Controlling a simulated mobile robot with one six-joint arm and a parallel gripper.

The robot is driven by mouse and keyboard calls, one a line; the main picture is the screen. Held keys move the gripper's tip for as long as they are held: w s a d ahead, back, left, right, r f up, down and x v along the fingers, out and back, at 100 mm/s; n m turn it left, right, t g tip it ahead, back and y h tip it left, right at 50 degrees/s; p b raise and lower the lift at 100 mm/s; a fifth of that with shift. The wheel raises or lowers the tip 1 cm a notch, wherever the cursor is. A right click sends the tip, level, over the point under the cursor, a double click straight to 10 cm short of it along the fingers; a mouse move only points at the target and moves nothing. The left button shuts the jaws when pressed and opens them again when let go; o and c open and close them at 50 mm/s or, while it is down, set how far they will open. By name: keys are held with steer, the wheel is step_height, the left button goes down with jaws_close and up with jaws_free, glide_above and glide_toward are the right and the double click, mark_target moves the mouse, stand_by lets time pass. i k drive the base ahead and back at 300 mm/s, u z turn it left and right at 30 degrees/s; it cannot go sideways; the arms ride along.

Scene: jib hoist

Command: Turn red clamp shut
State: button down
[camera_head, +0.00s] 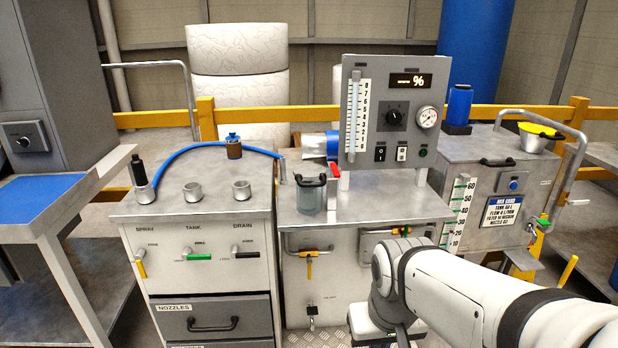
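A small red upright lever (334,171), which looks like the red clamp, stands on the grey metal worktop (385,205) at the foot of the gauge panel. It is just right of a clear grey cup (311,196) with a dark handle. Its joint is too small to tell whether the clamp is open or shut. My white arm comes in from the lower right and bends down in front of the cabinet, right of and below the red lever.
The gauge panel (356,75) rises behind the worktop. A blue hose (205,147) arches over the left cabinet, with several metal sockets. A tank (490,165) with a curved rail stands at right. The worktop's front right is clear.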

mark_target(334, 172)
steer(key=u, duration=0.05)
steer(key=i, duration=1.15)
steer(key=z, duration=0.6)
